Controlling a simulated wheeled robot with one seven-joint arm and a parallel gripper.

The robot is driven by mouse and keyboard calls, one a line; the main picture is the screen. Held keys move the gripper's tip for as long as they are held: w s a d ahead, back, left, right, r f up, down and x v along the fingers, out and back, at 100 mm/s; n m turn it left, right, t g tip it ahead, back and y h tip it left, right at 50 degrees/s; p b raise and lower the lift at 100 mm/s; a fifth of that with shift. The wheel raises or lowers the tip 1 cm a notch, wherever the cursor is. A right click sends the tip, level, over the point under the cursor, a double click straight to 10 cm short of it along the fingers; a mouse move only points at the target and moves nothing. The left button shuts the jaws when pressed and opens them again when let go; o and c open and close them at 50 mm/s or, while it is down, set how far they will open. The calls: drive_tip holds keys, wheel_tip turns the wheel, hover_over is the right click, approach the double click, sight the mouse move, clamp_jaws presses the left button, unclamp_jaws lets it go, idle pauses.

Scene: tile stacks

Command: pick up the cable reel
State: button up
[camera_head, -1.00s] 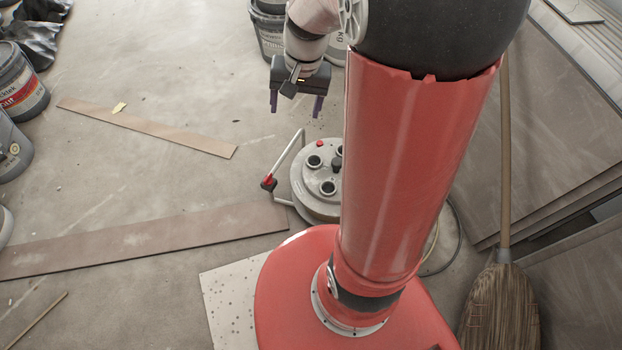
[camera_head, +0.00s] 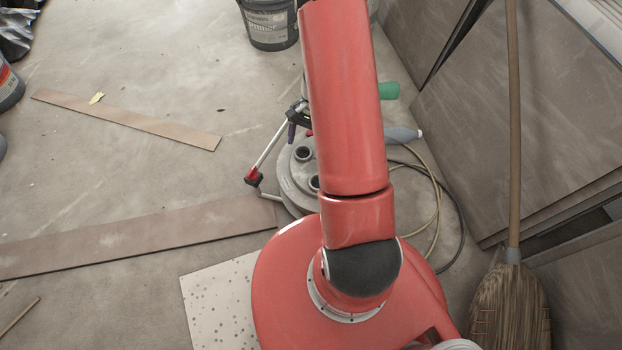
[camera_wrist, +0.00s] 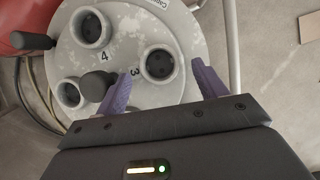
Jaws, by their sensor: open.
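The cable reel (camera_head: 290,186) stands on the floor, a round grey disc with dark sockets and a tubular frame; my arm hides its right part. In the wrist view the reel's pale face (camera_wrist: 125,48) fills the upper middle, with numbered sockets and a dark grey knob (camera_wrist: 97,85). My gripper (camera_wrist: 160,80) is open, its two purple fingers reaching over the near edge of the face. A socket lies between and beyond the fingertips, and the knob is beside the left finger. Nothing is held. In the head view my arm mostly hides the gripper; contact cannot be told.
A long brown board (camera_head: 140,238) lies left of the reel, with a thinner strip (camera_head: 125,120) beyond. A dark bucket (camera_head: 268,25) stands behind. Cable loops (camera_head: 437,200) and a green object (camera_head: 389,90) lie right. Large slabs (camera_head: 520,120) and a broom (camera_head: 510,300) stand at the right.

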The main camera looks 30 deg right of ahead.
sight(302, 156)
drive_tip(key=x, duration=0.4)
drive_tip(key=shift+r+b, duration=0.1)
drive_tip(key=shift+b, duration=0.2)
clamp_jaws()
drive_tip(key=shift+r, duration=0.15)
